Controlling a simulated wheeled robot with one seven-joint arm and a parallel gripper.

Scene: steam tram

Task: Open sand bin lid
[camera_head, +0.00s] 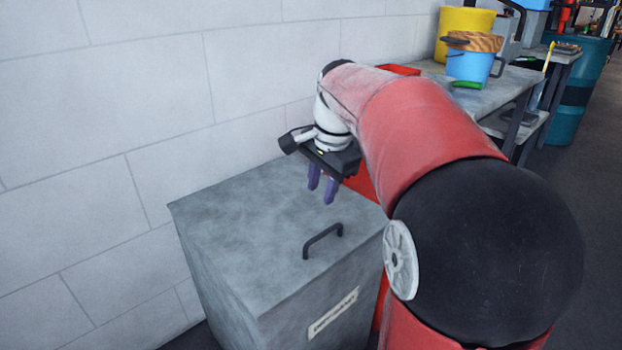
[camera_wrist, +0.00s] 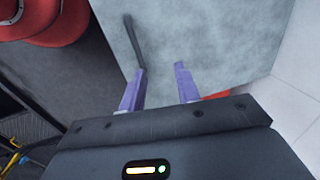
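The sand bin (camera_head: 334,319) is a grey metal box standing against the wall. Its flat lid (camera_head: 240,235) lies closed on top, and a label is on its front. A dark bar handle (camera_head: 323,240) sits near the lid's front edge. My gripper (camera_head: 322,190) is above the lid, behind the handle, with its two purple fingers pointing down, apart and empty. In the wrist view the fingers (camera_wrist: 160,85) are spread over the grey lid (camera_wrist: 215,40). The handle (camera_wrist: 134,42) shows beyond the left finger there; whether they touch I cannot tell.
A pale block wall (camera_head: 130,100) runs behind the bin. A red object (camera_head: 362,183) stands beside the bin, partly hidden by my arm. A workbench (camera_head: 505,88) with a blue bucket (camera_head: 470,66) and a yellow container (camera_head: 466,22) is farther back. A teal drum (camera_head: 572,125) stands beyond.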

